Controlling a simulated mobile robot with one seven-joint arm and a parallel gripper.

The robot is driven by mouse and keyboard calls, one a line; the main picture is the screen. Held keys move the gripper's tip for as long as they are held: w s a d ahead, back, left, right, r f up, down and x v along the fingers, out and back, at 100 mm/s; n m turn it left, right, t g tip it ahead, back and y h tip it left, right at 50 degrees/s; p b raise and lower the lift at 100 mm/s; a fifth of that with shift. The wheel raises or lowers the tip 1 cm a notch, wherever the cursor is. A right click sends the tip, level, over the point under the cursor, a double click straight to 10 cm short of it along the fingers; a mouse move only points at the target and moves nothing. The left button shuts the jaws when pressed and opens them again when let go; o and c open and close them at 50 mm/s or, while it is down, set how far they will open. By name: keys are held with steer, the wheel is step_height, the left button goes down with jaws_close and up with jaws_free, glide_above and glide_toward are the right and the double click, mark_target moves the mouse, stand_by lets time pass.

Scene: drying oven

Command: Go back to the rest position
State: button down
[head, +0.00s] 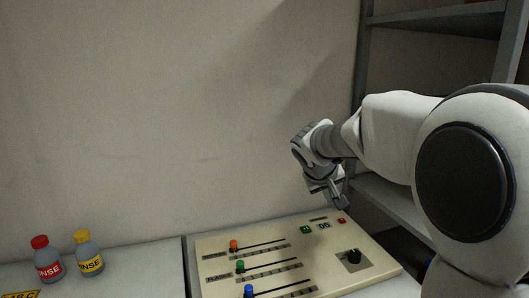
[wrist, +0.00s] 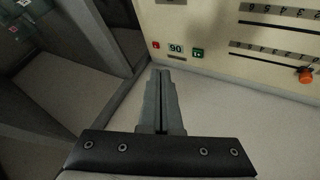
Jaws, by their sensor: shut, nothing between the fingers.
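My gripper (head: 337,198) is above the back right part of a beige control panel (head: 215,268) in the head view. In the wrist view its two fingers (wrist: 164,88) are together, with nothing between them. The panel also shows at the top of the wrist view (wrist: 215,28), beyond the fingertips. It has sliders with an orange knob (head: 234,245), a green knob (head: 240,266) and a blue knob (head: 248,290). A black dial (head: 353,257), a green button (head: 306,230), a small display and a red button (head: 341,220) are on its right side.
A red-capped bottle (head: 47,262) and a yellow-capped bottle (head: 89,255) stand on the light counter (head: 130,275) at the left. A grey shelf rack (head: 440,15) rises at the right behind my arm. A bare wall (head: 160,120) stands behind the counter. The space above the counter's left side is clear.

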steer(key=s+r+m+g+y+p, duration=0.1)
steer(key=s+r+p, duration=0.45)
steer(key=s, duration=1.15)
steer(key=s+a+r+y+p, duration=0.1)
steer(key=s+a+y+p, duration=0.1)
steer(key=s, duration=1.2)
steer(key=shift+s+a+m+y, duration=0.3)
steer(key=shift+s+y, duration=0.1)
steer(key=shift+y, duration=0.2)
steer(key=shift+d, duration=0.2)
